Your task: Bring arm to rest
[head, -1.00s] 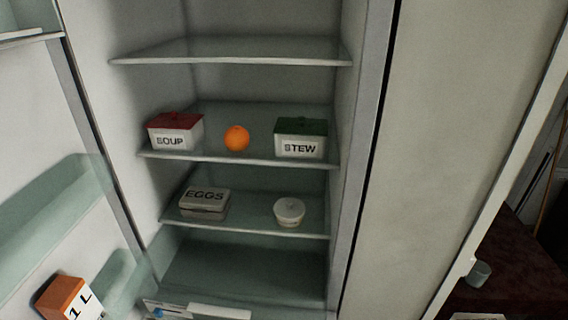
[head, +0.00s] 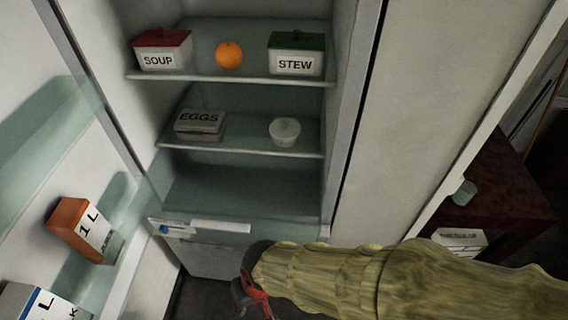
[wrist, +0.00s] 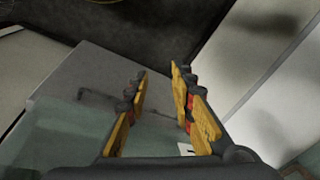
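My arm, in a yellowish sleeve, reaches in from the lower right of the head view. My gripper (head: 252,290) is at its end, low in front of the open fridge's bottom part. In the wrist view my gripper (wrist: 160,105) shows two yellow-padded fingers standing apart, with nothing between them. The open fridge (head: 345,130) holds a soup box (head: 162,50), an orange (head: 228,55) and a stew box (head: 296,54) on one shelf. An egg box (head: 200,124) and a small lidded white bowl (head: 285,131) stand on the shelf below.
The open fridge door on the left carries an orange-topped carton (head: 82,228) and a milk carton (head: 35,303). A dark red table (head: 500,195) with a grey cup (head: 464,192) is at the right. Dark floor shows below the fridge.

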